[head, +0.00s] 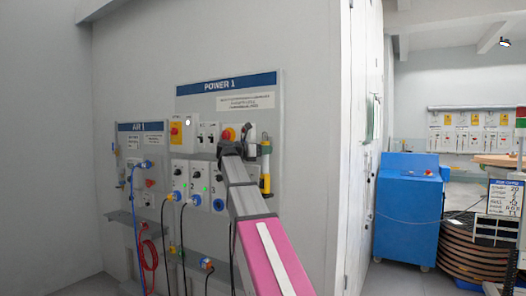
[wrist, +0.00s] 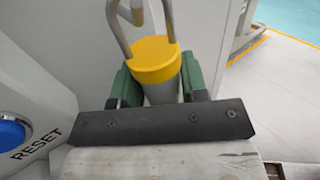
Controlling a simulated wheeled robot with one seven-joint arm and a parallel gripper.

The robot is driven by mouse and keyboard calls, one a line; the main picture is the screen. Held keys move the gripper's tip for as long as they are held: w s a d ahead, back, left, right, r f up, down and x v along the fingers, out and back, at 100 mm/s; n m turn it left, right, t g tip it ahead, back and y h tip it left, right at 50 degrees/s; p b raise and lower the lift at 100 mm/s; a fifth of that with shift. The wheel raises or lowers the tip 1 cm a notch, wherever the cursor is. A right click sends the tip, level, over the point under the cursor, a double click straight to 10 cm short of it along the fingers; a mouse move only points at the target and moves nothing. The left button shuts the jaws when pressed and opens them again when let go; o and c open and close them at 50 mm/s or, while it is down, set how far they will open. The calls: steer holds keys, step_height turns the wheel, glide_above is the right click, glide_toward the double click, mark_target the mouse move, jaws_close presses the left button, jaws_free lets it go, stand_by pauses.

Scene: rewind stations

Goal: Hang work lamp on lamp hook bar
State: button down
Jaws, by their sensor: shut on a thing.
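The work lamp (wrist: 153,62) has a grey body, a yellow cap and a grey hook at its top. My gripper (wrist: 155,82) is shut on its body, with a green pad on each side. In the head view, the lamp (head: 265,182) shows yellow and dark, upright at the right edge of the POWER 1 panel. A small orange-tipped part (wrist: 138,13) shows by the hook. I cannot tell whether it is the lamp hook bar, or whether the hook rests on anything.
The POWER 1 panel (head: 225,85) carries switches, sockets and cables left of my arm. A blue RESET button (wrist: 12,133) is close at the left. The AIR 1 panel (head: 140,127) is farther left. A blue cabinet (head: 408,215) stands beyond the wall edge.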

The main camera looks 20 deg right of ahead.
steer(key=shift+w+d+f, duration=0.1)
steer(key=shift+w+d, duration=0.35)
steer(key=shift+d, duration=0.1)
steer(key=shift+w+d+f, duration=0.35)
steer(key=shift+d+f, duration=0.05)
steer(key=c, duration=0.6)
jaws_free()
steer(key=shift+o, duration=0.2)
